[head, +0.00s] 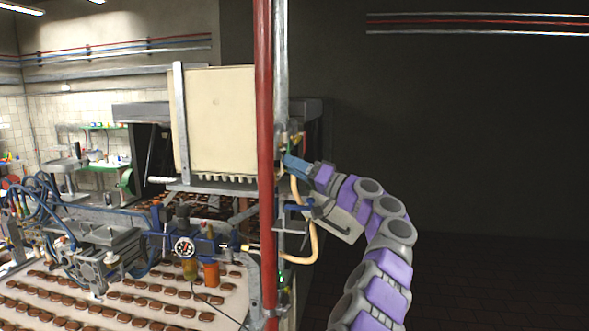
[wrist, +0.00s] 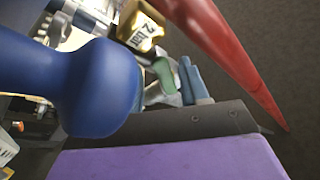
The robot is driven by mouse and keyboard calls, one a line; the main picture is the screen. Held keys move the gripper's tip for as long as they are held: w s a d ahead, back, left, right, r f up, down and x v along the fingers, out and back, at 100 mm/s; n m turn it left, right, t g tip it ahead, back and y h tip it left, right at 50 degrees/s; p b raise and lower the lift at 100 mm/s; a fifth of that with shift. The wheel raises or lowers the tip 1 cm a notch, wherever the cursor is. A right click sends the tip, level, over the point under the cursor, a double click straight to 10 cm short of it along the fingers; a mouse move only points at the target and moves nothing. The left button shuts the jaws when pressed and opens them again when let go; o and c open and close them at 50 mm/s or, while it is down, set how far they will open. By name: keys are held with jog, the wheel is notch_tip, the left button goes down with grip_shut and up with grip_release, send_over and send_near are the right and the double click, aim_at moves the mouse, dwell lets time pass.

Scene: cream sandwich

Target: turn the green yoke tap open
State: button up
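The green yoke tap (wrist: 161,74) shows in the wrist view as a small green piece on pale metal, close beside the blue-grey tip of one of my jaws. In the head view a small green part (head: 295,140) shows just right of the red pipe, above my jaw tip; I take it for the tap. My gripper (head: 294,185) reaches left towards the pipe, its upper and lower jaws apart with a gap between them. I cannot see the jaws closed on the tap. Much of the tap is hidden.
A red vertical pipe (head: 264,120) stands just left of my gripper. A cream hose (head: 314,240) hangs below it. A large blue rounded part (wrist: 100,88) and a brass block (wrist: 142,28) are close in the wrist view. The right side is clear.

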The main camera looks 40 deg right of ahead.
jog(key=shift+s+r, duration=0.1)
jog(key=shift+s, duration=0.1)
jog(key=b+v, duration=0.2)
jog(key=v, duration=1.5)
